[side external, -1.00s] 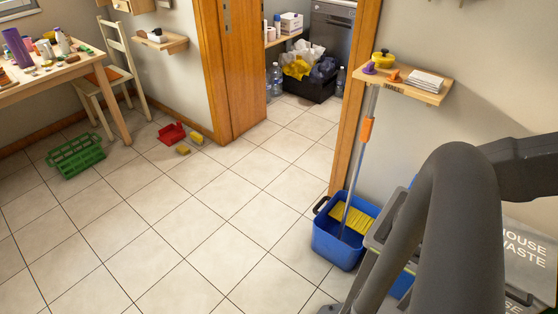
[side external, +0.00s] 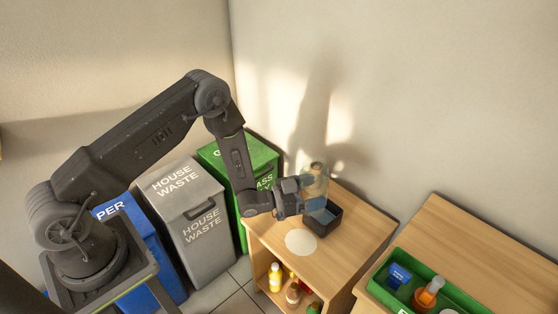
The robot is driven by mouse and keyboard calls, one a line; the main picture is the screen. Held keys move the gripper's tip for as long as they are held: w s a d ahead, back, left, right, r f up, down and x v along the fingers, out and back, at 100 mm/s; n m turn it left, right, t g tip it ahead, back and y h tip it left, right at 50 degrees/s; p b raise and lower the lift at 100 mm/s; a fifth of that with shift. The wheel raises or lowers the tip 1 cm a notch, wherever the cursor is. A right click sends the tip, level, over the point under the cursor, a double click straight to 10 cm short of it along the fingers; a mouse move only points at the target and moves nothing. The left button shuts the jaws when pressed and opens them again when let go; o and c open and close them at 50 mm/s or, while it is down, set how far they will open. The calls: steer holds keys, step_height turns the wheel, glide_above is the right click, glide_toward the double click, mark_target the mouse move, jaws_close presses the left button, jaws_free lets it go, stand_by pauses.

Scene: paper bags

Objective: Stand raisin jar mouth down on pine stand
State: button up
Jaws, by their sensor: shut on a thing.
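My gripper (side external: 295,192) is shut on a clear jar (side external: 314,182) with something brown near its top, which looks like the raisin jar. It holds the jar above the wooden cabinet top, near a black open box (side external: 323,219). I cannot tell which way the jar's mouth points. The fingertips are small and partly hidden against the jar. A flat, pale round disc (side external: 300,242) lies on the cabinet top, in front of the box. It may be the pine stand, but I cannot be sure.
The wooden cabinet (side external: 355,245) has bottles on its lower shelf. Green (side external: 262,158), grey (side external: 188,190) and blue (side external: 140,230) bins stand to the left. At the right, a green tray (side external: 385,276) with small items sits on another wooden top. A wall rises behind.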

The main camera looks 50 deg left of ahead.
steer(key=s+d+f+n+g+h, duration=0.1)
steer(key=d+f+n+g+h, duration=0.1)
steer(key=n, duration=1.3)
steer(key=s+d+f+n+g+h, duration=0.1)
steer(key=d+f+n+g+h, duration=0.2)
steer(key=d+n, duration=0.4)
steer(key=f+n, duration=0.1)
steer(key=n, duration=0.8)
steer(key=shift+s+f, duration=0.15)
steer(key=shift+f, duration=0.1)
steer(key=shift+f, duration=0.1)
step_height(320, 180, down, 6)
steer(key=m+g+h, duration=0.1)
steer(key=g, duration=0.1)
steer(key=shift+h, duration=0.4)
